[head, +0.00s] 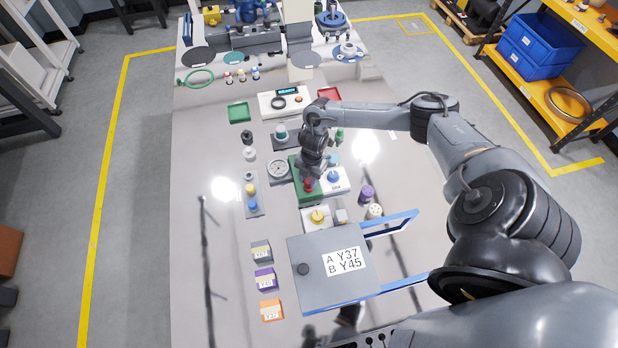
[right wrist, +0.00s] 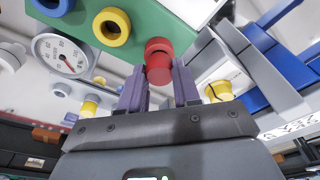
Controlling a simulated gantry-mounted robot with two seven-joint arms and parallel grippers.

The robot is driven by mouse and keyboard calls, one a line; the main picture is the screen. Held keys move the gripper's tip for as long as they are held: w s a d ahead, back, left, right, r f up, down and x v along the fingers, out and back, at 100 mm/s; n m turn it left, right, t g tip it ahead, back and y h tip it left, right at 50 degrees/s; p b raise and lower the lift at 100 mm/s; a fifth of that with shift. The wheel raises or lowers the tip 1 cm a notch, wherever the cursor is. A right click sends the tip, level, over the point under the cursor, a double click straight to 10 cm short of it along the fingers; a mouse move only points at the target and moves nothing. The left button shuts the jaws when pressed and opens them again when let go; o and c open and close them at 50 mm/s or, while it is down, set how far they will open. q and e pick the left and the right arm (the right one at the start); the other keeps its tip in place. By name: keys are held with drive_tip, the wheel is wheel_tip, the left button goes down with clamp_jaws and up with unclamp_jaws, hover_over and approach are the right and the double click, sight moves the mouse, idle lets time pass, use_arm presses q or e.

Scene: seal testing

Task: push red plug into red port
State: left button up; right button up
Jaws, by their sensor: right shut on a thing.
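In the right wrist view, my right gripper (right wrist: 158,84) is shut on the red plug (right wrist: 159,70), a short cylinder between the two purple-grey fingers. The red port (right wrist: 156,44) shows as a red ring on the green panel (right wrist: 88,28), directly beyond the plug. The plug overlaps the ring in this view; I cannot tell how deep it sits. In the head view, my right gripper (head: 309,180) points down over the green block (head: 314,200), with a bit of red at its tips. My left gripper is not in view.
Beside the red port are a yellow port (right wrist: 112,27) and a blue port (right wrist: 52,5). A gauge (head: 278,168) stands left of the green block. A yellow-knobbed unit (head: 317,217) and a grey box (head: 318,285) are close in front. The left table side is mostly clear.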

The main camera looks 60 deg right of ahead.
sight(309, 180)
drive_tip(key=shift+f, duration=0.45)
drive_tip(key=o, duration=1.1)
drive_tip(key=shift+r, duration=0.2)
wheel_tip(309, 180, up, 7)
drive_tip(key=p, duration=0.6)
drive_tip(key=shift+p, duration=0.3)
drive_tip(key=shift+f, duration=0.1)
